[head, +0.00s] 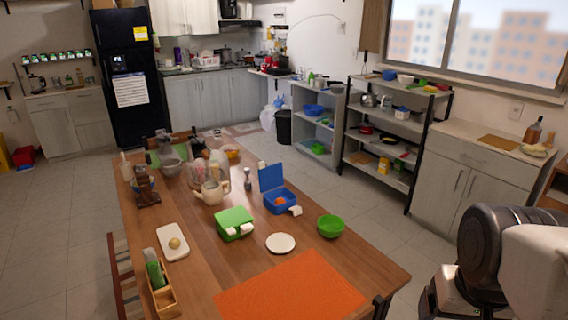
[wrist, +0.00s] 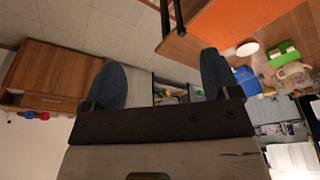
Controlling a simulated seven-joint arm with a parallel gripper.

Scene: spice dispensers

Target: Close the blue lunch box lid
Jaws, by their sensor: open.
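The blue lunch box (head: 283,207) stands on the wooden table in the head view. Its blue lid (head: 271,177) is raised upright at the back left, and something orange lies inside. A white piece shows at its front right. Blue also shows at the right of the wrist view, where the lunch box (wrist: 246,81) is small and partly hidden by a finger. My gripper (wrist: 163,82) is open and empty, with two blue fingers spread wide, well away from the lunch box. The fingers do not show in the head view.
A pitcher (head: 212,192) and a grinder (head: 247,180) are behind. An orange mat (head: 290,292) covers the table's near end.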

